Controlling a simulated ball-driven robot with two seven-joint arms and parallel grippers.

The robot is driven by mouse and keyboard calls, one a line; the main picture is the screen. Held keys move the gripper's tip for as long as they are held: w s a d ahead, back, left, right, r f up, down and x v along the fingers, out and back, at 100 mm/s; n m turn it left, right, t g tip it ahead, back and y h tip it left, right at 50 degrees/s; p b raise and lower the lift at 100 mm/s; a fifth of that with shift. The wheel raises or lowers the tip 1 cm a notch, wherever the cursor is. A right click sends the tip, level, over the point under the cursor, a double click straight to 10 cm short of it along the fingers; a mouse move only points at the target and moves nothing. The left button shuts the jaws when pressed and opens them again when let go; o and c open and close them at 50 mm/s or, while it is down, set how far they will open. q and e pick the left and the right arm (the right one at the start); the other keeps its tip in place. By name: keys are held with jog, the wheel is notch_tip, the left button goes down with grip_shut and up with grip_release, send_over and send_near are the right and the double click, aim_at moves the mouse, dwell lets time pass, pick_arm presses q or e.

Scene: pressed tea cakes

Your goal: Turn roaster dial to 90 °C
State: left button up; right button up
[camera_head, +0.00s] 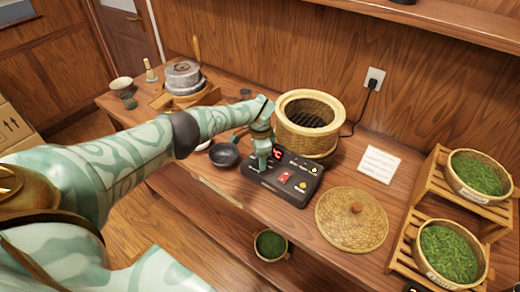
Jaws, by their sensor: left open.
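The roaster's black control panel (294,187) lies on the table in front of the round wicker roaster (310,122). It carries a red switch (285,176), small pale knobs or lights on its right side, and a red lit display (277,153). My left gripper (262,160) points down at the panel's back left part, over or at the place where a dial could be. The gripper is open, but its fingers hide what lies under it, so I cannot see the dial or whether they touch it. My right gripper is not in view.
A woven lid (352,220) lies right of the panel, with a paper note (379,164) behind it. A wooden rack (430,212) with baskets of green leaves stands at the right. A dark pan (224,155) sits left of the panel. A stone mill (183,76) stands farther left.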

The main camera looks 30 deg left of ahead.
pick_arm(q)
notch_tip(320, 180, up, 8)
jog(key=p, duration=0.3)
jog(key=shift+f, duration=0.15)
notch_tip(320, 180, up, 8)
jog(key=p, duration=0.1)
jog(key=shift+r, duration=0.25)
